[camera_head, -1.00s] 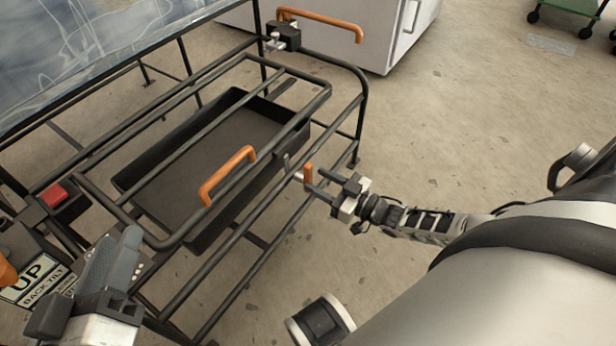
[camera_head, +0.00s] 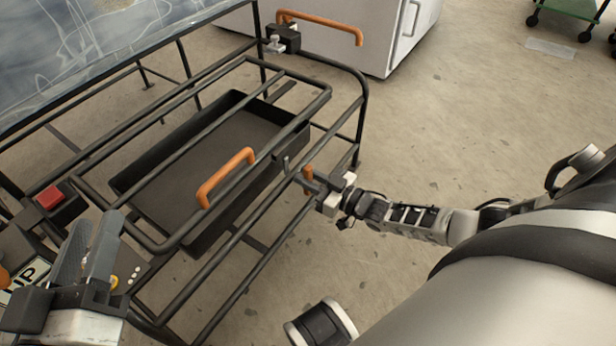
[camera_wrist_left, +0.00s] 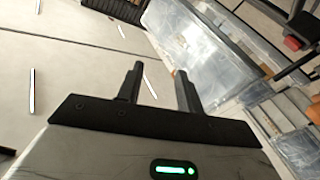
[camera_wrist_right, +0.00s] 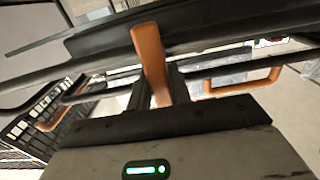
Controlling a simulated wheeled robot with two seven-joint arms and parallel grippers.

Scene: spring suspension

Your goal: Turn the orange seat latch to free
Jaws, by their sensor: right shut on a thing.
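A small upright orange latch lever (camera_head: 307,180) stands at the right side of the black tube frame. My right gripper (camera_head: 308,183) is shut on it from the right. In the right wrist view the orange lever (camera_wrist_right: 150,55) stands upright between the fingers (camera_wrist_right: 155,92), its upper end rising above them. The fingers partly hide its lower part. My left gripper (camera_head: 92,245) is at the lower left in the head view, open and empty; the left wrist view shows its two fingers (camera_wrist_left: 158,88) apart with nothing between.
An orange D-shaped handle (camera_head: 225,178) sits on the frame's front bar. A black tray (camera_head: 192,228) lies inside the frame. A red button (camera_head: 50,197) is at the left.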

